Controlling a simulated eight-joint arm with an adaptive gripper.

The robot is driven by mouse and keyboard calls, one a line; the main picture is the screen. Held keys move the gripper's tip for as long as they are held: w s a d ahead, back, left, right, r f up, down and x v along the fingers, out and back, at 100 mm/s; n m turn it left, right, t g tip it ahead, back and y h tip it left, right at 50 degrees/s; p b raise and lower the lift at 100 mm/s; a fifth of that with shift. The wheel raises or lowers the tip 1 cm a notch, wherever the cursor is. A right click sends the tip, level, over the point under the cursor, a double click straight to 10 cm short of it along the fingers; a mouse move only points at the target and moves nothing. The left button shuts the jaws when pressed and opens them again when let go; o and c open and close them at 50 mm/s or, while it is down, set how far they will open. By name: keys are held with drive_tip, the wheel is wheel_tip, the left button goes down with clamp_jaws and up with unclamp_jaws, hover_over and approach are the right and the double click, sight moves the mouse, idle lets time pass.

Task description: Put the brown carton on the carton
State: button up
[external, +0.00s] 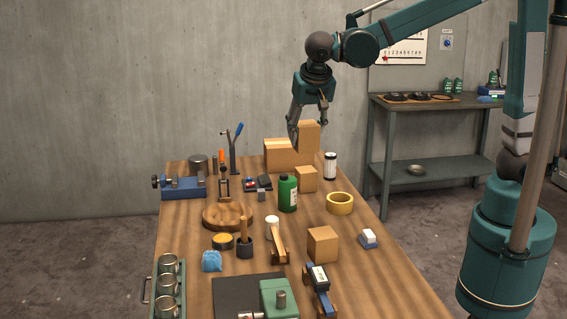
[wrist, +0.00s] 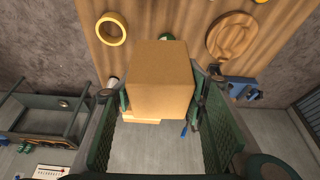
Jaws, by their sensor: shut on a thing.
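My gripper (external: 305,122) is shut on a brown carton (external: 310,136), a plain box held upright at the far end of the table. In the wrist view the held brown carton (wrist: 161,80) fills the space between the fingers. A wider, lighter carton (external: 281,155) stands at the table's far edge. In the external view the held carton overlaps its right part. In the wrist view a strip of the wide carton (wrist: 140,117) shows past the held one. I cannot tell whether the two touch.
Two other small boxes stand on the table, one mid-table (external: 306,180) and one nearer (external: 322,245). A green bottle (external: 288,194), a black-and-white canister (external: 330,166) and a yellow tape roll (external: 340,203) stand near the cartons. A blue vise (external: 182,187) is at left.

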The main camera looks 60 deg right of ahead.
drive_tip(key=w+d+p, duration=0.2)
drive_tip(key=w+d, duration=0.5)
drive_tip(key=w, duration=0.4)
drive_tip(key=p, duration=0.6)
hover_over(288, 142)
wheel_tip(288, 142, down, 4)
drive_tip(key=shift+s+f+m, duration=0.15)
drive_tip(key=shift+f+m, duration=0.25)
drive_tip(key=shift+f, duration=0.2)
drive_tip(key=shift+a+f, duration=0.1)
drive_tip(key=shift+f, duration=3)
drive_tip(key=shift+f, duration=1.9)
